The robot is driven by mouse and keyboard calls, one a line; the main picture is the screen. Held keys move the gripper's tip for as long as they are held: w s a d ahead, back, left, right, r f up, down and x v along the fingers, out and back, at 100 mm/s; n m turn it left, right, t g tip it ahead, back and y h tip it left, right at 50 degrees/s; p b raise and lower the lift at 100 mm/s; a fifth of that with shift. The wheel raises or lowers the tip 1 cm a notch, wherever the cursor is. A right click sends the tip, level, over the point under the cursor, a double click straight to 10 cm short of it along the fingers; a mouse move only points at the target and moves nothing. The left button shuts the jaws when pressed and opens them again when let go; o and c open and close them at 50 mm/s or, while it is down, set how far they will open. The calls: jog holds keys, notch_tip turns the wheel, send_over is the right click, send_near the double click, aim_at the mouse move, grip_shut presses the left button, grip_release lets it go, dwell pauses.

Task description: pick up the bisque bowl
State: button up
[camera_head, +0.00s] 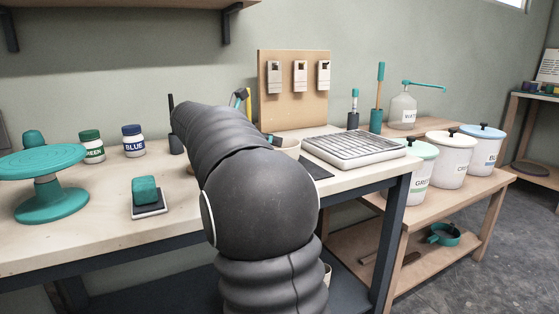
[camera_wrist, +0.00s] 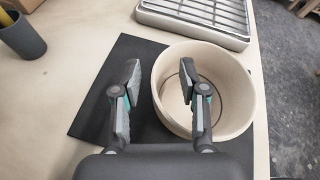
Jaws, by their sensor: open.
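The bisque bowl (camera_wrist: 232,100) is cream, round and empty, and stands upright on a dark mat (camera_wrist: 100,95) in the wrist view. My gripper (camera_wrist: 160,72) is open above the bowl's left rim. The right finger shows over the bowl's opening, and the left finger is outside it, over the mat. The left wall of the bowl lies between the fingers. I cannot tell how far below the rim the fingertips reach. In the head view, the bowl (camera_head: 290,149) shows only partly behind my arm, and my gripper is mostly hidden there.
A grey slatted tray (camera_head: 353,148) is right of the bowl. A dark cup (camera_wrist: 22,38) with tools stands at the wrist view's upper left. A teal turntable (camera_head: 45,160), paint jars (camera_head: 133,141) and a teal sponge (camera_head: 145,190) are farther left. The workbench edge is close right of the bowl.

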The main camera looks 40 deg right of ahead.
jog(key=shift+d, duration=0.15)
grip_shut()
